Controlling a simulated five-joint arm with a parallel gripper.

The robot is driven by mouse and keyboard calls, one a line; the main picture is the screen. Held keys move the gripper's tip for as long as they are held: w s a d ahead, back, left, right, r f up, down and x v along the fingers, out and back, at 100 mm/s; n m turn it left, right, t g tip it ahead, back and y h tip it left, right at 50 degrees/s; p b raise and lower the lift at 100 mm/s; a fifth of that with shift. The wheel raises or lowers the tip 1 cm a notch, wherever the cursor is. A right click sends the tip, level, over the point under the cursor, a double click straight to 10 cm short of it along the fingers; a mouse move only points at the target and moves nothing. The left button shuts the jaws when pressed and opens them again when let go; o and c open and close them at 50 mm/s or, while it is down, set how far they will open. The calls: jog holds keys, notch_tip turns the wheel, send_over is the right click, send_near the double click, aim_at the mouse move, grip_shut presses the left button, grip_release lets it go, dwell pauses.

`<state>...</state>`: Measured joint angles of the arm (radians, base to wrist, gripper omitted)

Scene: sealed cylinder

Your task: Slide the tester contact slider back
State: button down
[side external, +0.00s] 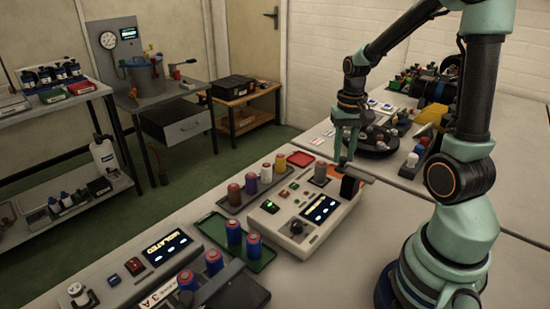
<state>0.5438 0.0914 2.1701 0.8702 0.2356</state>
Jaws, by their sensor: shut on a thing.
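The tester (268,219) is a beige box with a small lit display, a green-lit switch and a dark knob, standing on the bench. A grey-brown cylinder (320,176) stands upright at its back. The contact slider (358,173) appears as a grey bar at the tester's back right, near an upright black block (349,188). My gripper (343,163) points down at the slider's left end and is shut on it. The fingertips are small here, and the exact grip is hard to make out.
Several coloured cylinders stand in a dark tray (232,208) left of the tester. Blue-and-red cylinders stand by a green tray (262,262). A red tray (300,158) lies behind. A round dark carousel (375,150) stands beyond my gripper. The bench right of the tester is clear.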

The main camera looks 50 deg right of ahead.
aim_at(345, 159)
jog(key=c, duration=0.7)
grip_release()
jog(key=shift+s, duration=0.2)
jog(key=shift+o, duration=0.2)
notch_tip(345, 159, up, 12)
jog(key=a+n+t, duration=0.5)
jog(key=a+n, duration=0.4)
jog(key=a, duration=0.8)
jog(key=shift+a+t, duration=0.3)
